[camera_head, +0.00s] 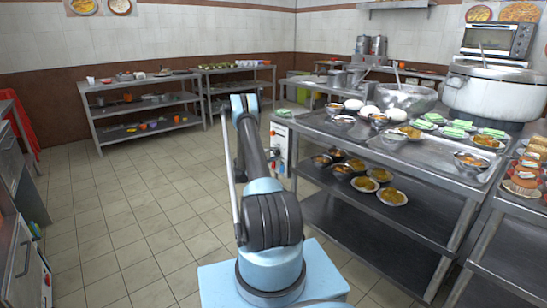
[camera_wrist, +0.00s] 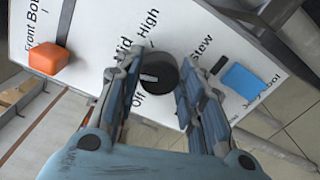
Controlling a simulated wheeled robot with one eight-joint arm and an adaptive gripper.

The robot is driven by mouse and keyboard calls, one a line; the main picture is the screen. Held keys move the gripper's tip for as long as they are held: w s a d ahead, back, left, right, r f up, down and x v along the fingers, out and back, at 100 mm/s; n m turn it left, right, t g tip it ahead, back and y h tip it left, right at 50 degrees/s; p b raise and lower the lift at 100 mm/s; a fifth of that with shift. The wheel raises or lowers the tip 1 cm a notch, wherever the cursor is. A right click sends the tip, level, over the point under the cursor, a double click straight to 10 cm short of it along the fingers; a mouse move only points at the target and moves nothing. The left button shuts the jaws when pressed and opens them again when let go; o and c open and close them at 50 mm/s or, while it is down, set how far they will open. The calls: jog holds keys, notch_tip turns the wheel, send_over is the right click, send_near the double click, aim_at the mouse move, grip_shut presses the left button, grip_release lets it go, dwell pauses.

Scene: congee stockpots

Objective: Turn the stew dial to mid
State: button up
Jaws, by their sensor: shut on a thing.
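The stew dial (camera_wrist: 157,74) is a round black knob on a white panel (camera_wrist: 100,20) in the wrist view. In the head view the panel (camera_head: 280,150) stands at the end of the steel counter, beyond my arm; my fingers and the dial are hidden there.
An orange block-like control (camera_wrist: 57,62) by "Front Boil" and a blue one (camera_wrist: 242,82) sit on the same panel. The steel counter (camera_head: 330,130) at right carries bowls and plates. A large white pot (camera_head: 495,95) stands behind. Open tiled floor (camera_head: 130,210) lies left.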

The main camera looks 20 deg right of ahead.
jog(key=shift+s+d+f+m, duration=0.1)
jog(key=shift+s+f+m, duration=0.05)
jog(key=shift+m, duration=1.45)
jog(key=o, duration=1.1)
jog(key=shift+f, duration=0.1)
jog(key=shift+c, duration=0.2)
jog(key=shift+s+a, duration=0.1)
jog(key=shift+a, duration=0.55)
jog(key=v, duration=1)
jog(key=shift+a, duration=0.35)
jog(key=shift+s, duration=0.15)
